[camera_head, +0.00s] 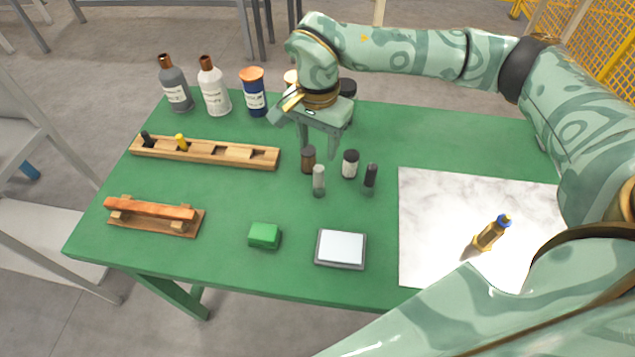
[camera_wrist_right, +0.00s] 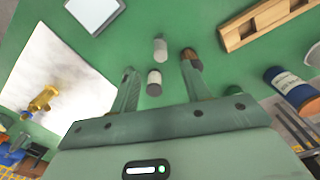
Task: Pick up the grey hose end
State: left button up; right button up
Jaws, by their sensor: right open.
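A small grey cylinder (camera_head: 318,180), the only loose grey piece that fits the grey hose end, stands upright on the green table. It also shows in the right wrist view (camera_wrist_right: 160,48), between and beyond the fingertips. My right gripper (camera_head: 318,151) is open and empty above the table, just behind the cylinder and not touching it. In the right wrist view its fingers (camera_wrist_right: 158,68) are spread wide. A white jar with a dark lid (camera_head: 350,164), a brown jar (camera_head: 308,160) and a dark cylinder (camera_head: 370,178) stand close by. My left gripper is out of view.
A wooden slotted rack (camera_head: 255,157) holds a black and a yellow piece. Bottles (camera_head: 214,90) stand behind it. A wooden stand (camera_head: 157,217), green block (camera_head: 264,234) and flat grey-rimmed pad (camera_head: 341,249) are nearer. A marble board (camera_head: 430,225) carries a gold blue-capped item (camera_head: 489,234).

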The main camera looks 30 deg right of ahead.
aim_at(319, 167)
notch_tip(319, 167, down, 6)
jog(key=shift+r+b, duration=0.1)
jog(key=shift+b, duration=0.5)
jog(key=f+b, duration=0.1)
jog(key=f, duration=0.1)
jog(key=f+b, duration=0.1)
jog(key=f, duration=0.2)
jog(key=shift+w+d+f, duration=0.15)
jog(key=shift+d, duration=0.05)
grip_shut()
